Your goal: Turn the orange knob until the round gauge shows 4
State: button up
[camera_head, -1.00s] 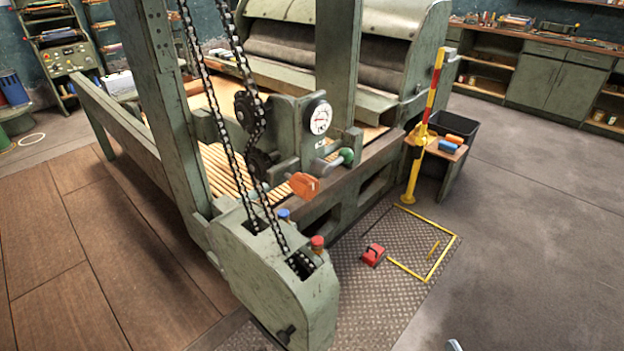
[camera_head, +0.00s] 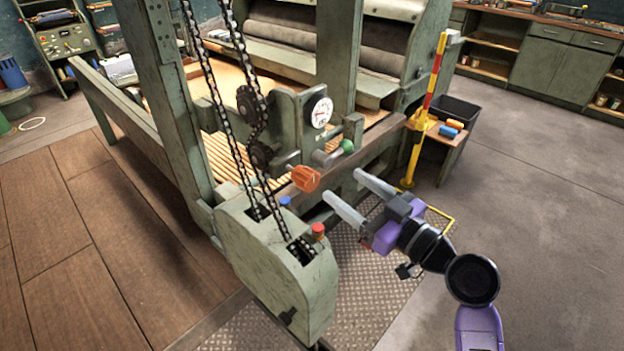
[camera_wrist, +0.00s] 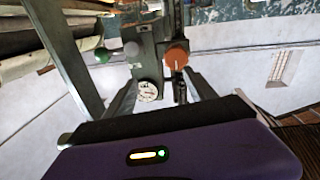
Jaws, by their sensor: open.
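The orange knob (camera_head: 306,179) sticks out from the front of the green machine, below and left of the round gauge. The round gauge (camera_head: 320,112) has a white face; its digits are too small to read. My gripper (camera_head: 343,191) is open and empty, to the right of the knob and apart from it, with its fingers pointing toward the machine. In the wrist view the knob (camera_wrist: 177,56) and the gauge (camera_wrist: 148,91) both show ahead, between or beyond my two spread fingers.
A green ball-ended handle (camera_head: 347,146) sits right of the knob. A blue button (camera_head: 285,201) and a red button (camera_head: 318,230) top the chain housing (camera_head: 270,265). A yellow and red post (camera_head: 422,120) stands right. Open floor (camera_head: 550,200) lies at right.

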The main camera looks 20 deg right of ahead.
aim_at(314, 184)
jog(key=w+a, duration=0.2)
jog(key=w+a+f+n+y+p, duration=0.1)
jog(key=a, duration=0.1)
jog(key=w+a+n+g+p, duration=0.1)
jog(key=w+a, duration=0.1)
jog(key=shift+w+f+y, duration=0.15)
jog(key=shift+w+y, duration=0.15)
jog(key=c, duration=1.4)
